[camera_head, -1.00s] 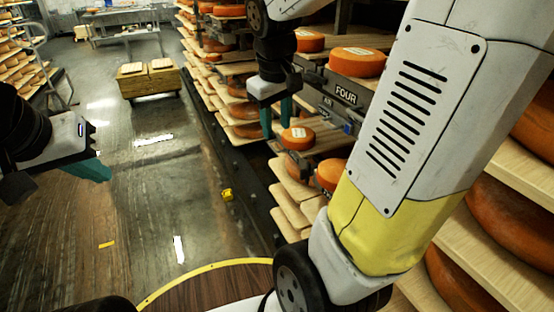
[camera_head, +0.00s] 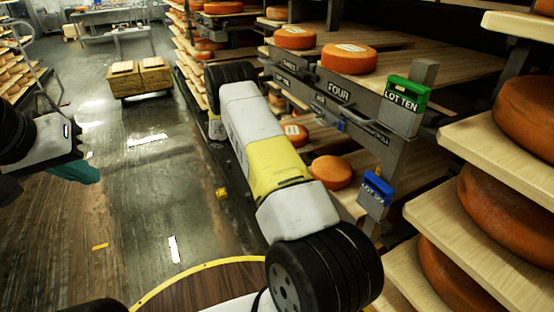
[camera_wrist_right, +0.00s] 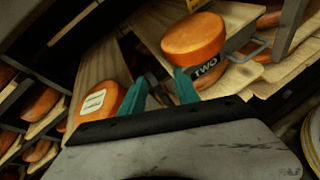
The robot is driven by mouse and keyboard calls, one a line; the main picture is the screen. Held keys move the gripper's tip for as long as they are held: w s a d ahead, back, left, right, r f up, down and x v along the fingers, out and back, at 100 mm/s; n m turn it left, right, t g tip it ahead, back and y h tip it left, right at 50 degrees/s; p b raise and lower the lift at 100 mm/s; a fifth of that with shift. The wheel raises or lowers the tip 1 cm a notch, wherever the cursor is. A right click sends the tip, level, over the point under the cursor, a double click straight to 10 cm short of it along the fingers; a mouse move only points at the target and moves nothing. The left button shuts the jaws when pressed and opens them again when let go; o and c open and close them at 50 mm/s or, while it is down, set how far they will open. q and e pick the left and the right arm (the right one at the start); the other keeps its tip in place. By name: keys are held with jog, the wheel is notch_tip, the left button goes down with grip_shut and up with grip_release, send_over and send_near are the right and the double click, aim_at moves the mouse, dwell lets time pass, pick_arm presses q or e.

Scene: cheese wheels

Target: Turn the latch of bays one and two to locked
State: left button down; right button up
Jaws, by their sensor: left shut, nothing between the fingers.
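A dark plate marked TWO (camera_wrist_right: 207,70) is on the shelf front in the right wrist view, just beyond the fingertips. A grey bent metal bar (camera_wrist_right: 250,50) sticks out to its right; I cannot tell whether it is the latch or how it is turned. No plate for bay one is readable. My right gripper (camera_wrist_right: 160,82) has its teal fingers apart with nothing clearly between them; in the head view it is hidden behind my right arm. My left gripper (camera_head: 88,174) is shut and empty over the floor at the left edge.
Shelves with orange cheese wheels (camera_head: 349,58) fill the right side. A plate marked FOUR (camera_head: 339,92), a green LOT TEN tag (camera_head: 406,93) and a blue lot tag (camera_head: 376,187) are on the rack. A wooden crate (camera_head: 140,78) stands on the otherwise fairly open floor.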

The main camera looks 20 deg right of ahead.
notch_tip(320, 180, down, 14)
jog(key=w+n+t+h, duration=0.2)
jog(key=n+t+h, duration=0.1)
jog(key=n+h, duration=0.25)
jog(key=shift+n+t+y, duration=0.25)
jog(key=shift+t+y, duration=0.15)
jog(key=shift+y, duration=0.05)
jog(key=d, duration=0.6)
jog(key=shift+w+d+f, duration=0.1)
jog(key=shift+w+d, duration=0.1)
jog(key=shift+d, duration=0.2)
grip_shut()
